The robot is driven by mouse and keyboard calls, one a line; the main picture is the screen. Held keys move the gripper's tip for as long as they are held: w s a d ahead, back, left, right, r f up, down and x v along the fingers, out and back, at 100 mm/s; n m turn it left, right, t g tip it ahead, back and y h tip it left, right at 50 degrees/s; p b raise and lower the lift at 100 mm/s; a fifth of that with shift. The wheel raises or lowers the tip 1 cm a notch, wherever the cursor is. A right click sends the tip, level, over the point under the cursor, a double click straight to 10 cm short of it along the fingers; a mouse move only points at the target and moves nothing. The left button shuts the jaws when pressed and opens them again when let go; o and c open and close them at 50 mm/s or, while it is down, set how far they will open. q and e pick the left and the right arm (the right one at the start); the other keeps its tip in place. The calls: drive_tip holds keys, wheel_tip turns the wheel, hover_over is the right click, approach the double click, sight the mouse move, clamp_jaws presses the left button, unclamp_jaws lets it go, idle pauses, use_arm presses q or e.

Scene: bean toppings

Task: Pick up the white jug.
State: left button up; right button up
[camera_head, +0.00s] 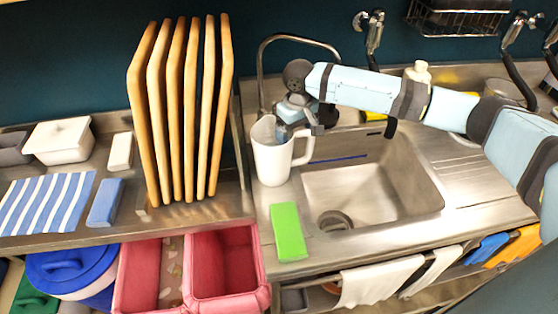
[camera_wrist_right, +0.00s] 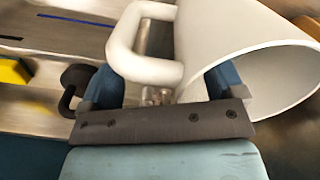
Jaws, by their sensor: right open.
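The white jug (camera_head: 270,162) stands upright on the steel counter at the left edge of the sink, its handle facing right. My right gripper (camera_head: 298,128) is at the jug's upper right side, by the rim and handle. In the right wrist view the jug (camera_wrist_right: 205,45) fills the upper right, with its open mouth toward the right. There the right gripper's (camera_wrist_right: 162,88) two blue fingers are apart, with the handle and part of the jug's wall between them. I cannot tell whether they touch the jug. My left gripper is not in view.
The sink basin (camera_head: 370,190) is right of the jug, with a tap (camera_head: 262,60) behind. A green sponge (camera_head: 288,232) lies in front. Upright wooden boards (camera_head: 180,110) stand to the left. Red bins (camera_head: 222,265) sit below. A bottle (camera_head: 418,72) stands behind my right arm.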

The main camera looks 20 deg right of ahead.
clamp_jaws()
idle(0.3)
idle(1.1)
